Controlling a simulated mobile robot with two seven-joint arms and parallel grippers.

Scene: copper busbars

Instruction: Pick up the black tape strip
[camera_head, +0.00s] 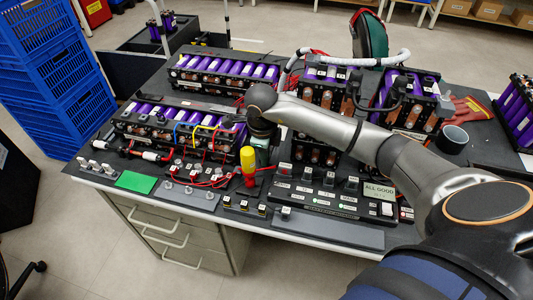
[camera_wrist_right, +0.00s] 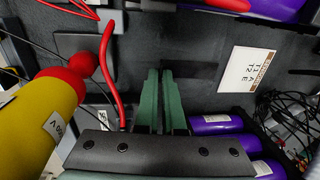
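My right gripper (camera_head: 262,140) is low over the front battery module, at its right end, in the head view; the wrist hides most of its fingers. In the right wrist view its two green fingers (camera_wrist_right: 161,82) are almost together, with only a thin gap and nothing clearly seen between them. A dark strip (camera_wrist_right: 198,70), possibly the black tape strip, shows just right of the fingertips against the dark surface; I cannot tell whether it touches them. I cannot make out the tape strip for certain in the head view. My left gripper is not in view.
Red wires (camera_wrist_right: 112,75) run near the fingers. Purple-celled modules (camera_head: 225,70) fill the back. A green pad (camera_head: 135,181) and a grey mug (camera_head: 453,139) sit on the table.

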